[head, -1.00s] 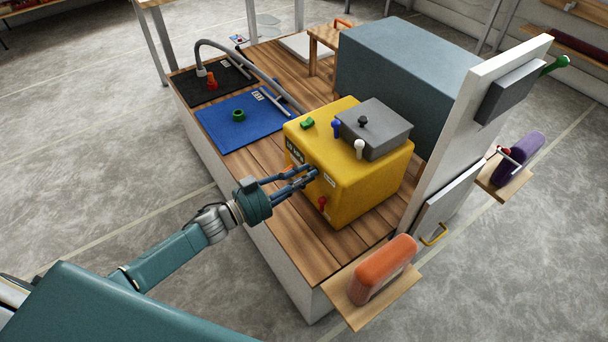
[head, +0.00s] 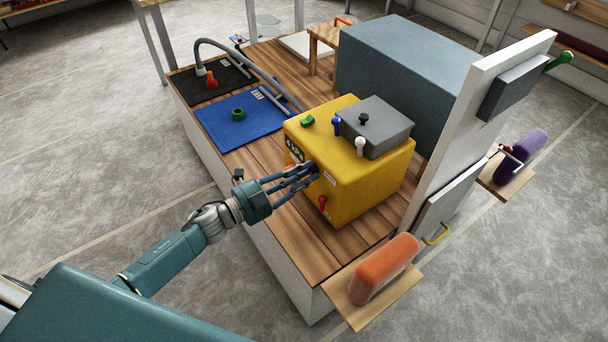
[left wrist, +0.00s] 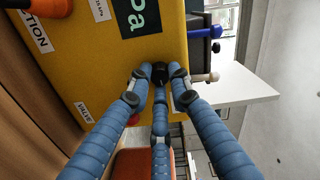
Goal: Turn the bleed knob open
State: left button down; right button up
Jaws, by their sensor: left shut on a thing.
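The yellow pump box (head: 365,190) stands on the wooden bench top. My left gripper (head: 312,170) is at its left-facing front, with its blue fingers closed in around a small black knob. In the left wrist view the black knob (left wrist: 160,73) sits between the fingertips (left wrist: 158,80), against the yellow face. The fingers hide most of the knob in the head view. No readable label confirms it as the bleed knob. A dark green display (head: 294,150) with "kPa" is beside the fingers. A red knob (head: 322,203) is lower on the same face. My right gripper is out of view.
A grey block (head: 385,135) on the box carries a black knob, with blue and white levers beside it. A green knob (head: 307,121) is on top. A blue mat (head: 215,128) lies left. An orange rounded block (head: 383,268) sits on a side shelf at front right.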

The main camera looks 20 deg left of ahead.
pick_arm(q)
jog(key=shift+m, duration=0.7)
jog(key=c, duration=1.6)
grip_release()
jog(key=shift+s, duration=0.15)
jog(key=v, duration=1.2)
